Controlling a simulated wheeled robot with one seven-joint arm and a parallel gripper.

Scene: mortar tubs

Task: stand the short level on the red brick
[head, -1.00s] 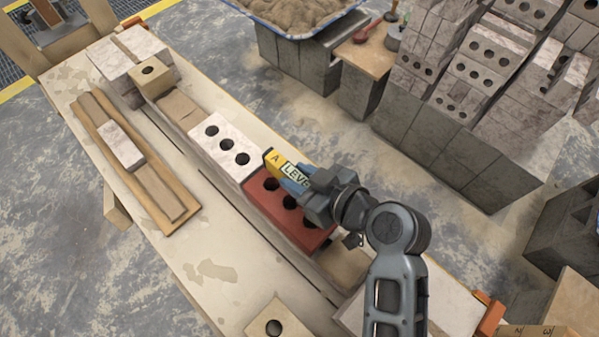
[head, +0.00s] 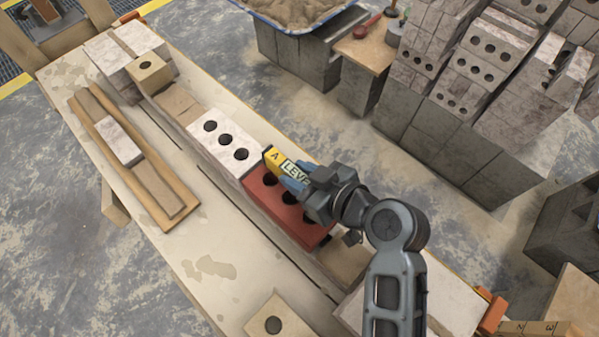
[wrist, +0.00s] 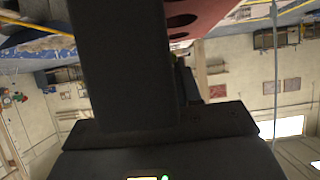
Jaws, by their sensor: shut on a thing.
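The short level (head: 274,158) is a yellow block with a white label reading "LEVE" and an "A". It is at the far edge of the red brick (head: 262,196), near the white brick. My gripper (head: 294,180) is shut on the level, with blue fingers around it. In the head view the level looks upright on or just over the brick; I cannot tell if its base touches. The red brick has dark round holes and is partly hidden by my gripper. In the wrist view the red brick (wrist: 200,14) shows at the top, and the level is not clearly visible.
A white brick with three holes (head: 226,138) adjoins the red brick in the row on the long bench. A wooden board with a pale block (head: 120,150) lies at the left. Grey block stacks (head: 440,130) stand at the right. The bench's near left part (head: 215,268) is clear.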

